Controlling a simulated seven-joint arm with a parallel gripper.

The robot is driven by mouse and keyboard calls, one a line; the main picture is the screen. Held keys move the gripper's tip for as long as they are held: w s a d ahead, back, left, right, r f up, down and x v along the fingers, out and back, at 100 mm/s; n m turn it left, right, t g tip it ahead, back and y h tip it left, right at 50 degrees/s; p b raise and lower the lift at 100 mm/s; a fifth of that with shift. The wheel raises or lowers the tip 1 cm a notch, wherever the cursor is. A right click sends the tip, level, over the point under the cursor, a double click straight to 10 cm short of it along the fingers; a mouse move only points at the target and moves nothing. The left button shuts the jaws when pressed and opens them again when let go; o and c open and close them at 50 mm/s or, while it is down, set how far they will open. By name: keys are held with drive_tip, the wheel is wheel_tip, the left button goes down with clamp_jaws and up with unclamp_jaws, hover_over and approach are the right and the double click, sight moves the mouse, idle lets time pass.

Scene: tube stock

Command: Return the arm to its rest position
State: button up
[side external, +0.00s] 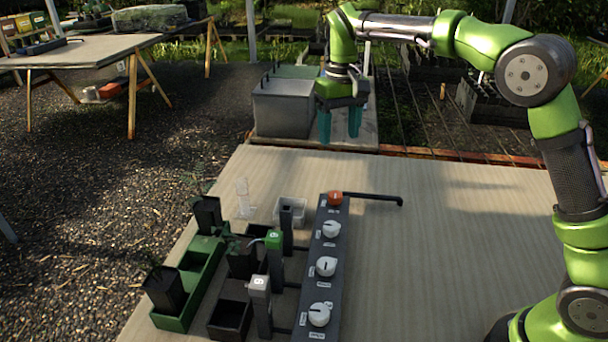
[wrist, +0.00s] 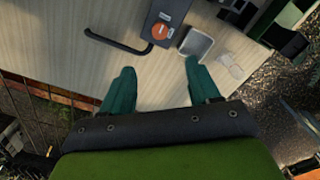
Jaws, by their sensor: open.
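My gripper (side external: 340,124) hangs in the air above the far edge of the table, pointing down, with two teal fingers. The fingers stand apart and nothing shows between them. In the wrist view my gripper (wrist: 158,90) also shows its fingers spread over bare table top. My green and black arm rises from the table's right side and bends over to the left.
A dark panel (side external: 325,240) with white knobs, an orange knob (side external: 335,198) and a black pipe (side external: 375,197) lies on the table (side external: 460,240). A green tray (side external: 190,300) with black pots stands left. A grey bin (side external: 283,108) stands behind. The table's right half is clear.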

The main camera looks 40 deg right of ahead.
drive_tip(key=shift+r, duration=0.7)
drive_tip(key=s+f+m+t+y, duration=0.1)
drive_tip(key=s+t, duration=0.6)
drive_tip(key=s, duration=1.8)
drive_tip(key=shift+s+d+m+y, duration=0.15)
drive_tip(key=shift+d+m+y, duration=0.3)
drive_tip(key=shift+m+y, duration=0.05)
